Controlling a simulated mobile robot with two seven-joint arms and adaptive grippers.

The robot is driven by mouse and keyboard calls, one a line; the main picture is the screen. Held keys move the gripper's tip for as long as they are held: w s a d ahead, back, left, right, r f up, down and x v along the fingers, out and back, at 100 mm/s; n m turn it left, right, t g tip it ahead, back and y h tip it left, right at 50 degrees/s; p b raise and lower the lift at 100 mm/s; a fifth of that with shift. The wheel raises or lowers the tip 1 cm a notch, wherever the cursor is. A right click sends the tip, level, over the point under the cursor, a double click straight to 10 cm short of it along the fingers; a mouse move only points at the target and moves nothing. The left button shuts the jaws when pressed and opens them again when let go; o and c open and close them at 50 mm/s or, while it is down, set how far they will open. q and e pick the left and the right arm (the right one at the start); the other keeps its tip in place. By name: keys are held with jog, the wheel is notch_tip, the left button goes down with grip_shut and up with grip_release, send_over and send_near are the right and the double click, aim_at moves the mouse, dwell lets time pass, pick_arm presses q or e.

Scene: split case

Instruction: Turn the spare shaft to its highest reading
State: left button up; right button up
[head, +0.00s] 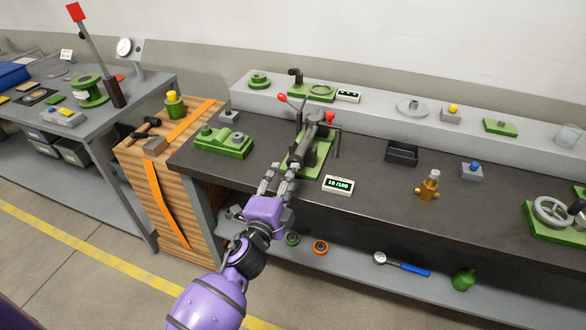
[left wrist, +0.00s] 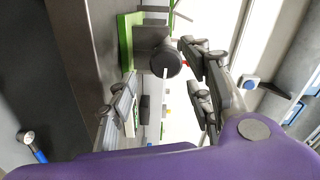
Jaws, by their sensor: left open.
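A grey machine (head: 318,121) with red-knobbed handles stands on a green base (head: 316,158) on the dark bench. A small display (head: 338,186) in front of it reads what looks like 18/100. My left gripper (head: 280,170) is open at the machine's front left. No contact is clear. Which shaft is the spare one is not marked. My right gripper is not in view.
A green block fixture (head: 223,143) lies left of the machine. A second small display (head: 348,96) sits on the raised back ledge. A black tray (head: 402,153) and a brass valve (head: 428,186) stand to the right. The bench between them is mostly free.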

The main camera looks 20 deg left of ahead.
pick_arm(q)
jog(key=shift+s, duration=2.4)
jog(key=s+f+n+g+p, duration=0.1)
jog(key=s+f+n+g, duration=0.2)
jog(key=s, duration=0.8)
jog(key=s+f+n+g+p, duration=0.1)
jog(key=s+f+n+g, duration=0.2)
jog(key=s+f+n, duration=0.4)
jog(key=s+f+n+g+p, duration=0.1)
jog(key=s+f+n+g, duration=0.2)
jog(key=s+f, duration=0.8)
jog(key=s+n, duration=0.2)
jog(key=s, duration=0.4)
jog(key=shift+s+d+p, duration=0.15)
jog(key=shift+s+p, duration=0.05)
jog(key=shift+p, duration=0.15)
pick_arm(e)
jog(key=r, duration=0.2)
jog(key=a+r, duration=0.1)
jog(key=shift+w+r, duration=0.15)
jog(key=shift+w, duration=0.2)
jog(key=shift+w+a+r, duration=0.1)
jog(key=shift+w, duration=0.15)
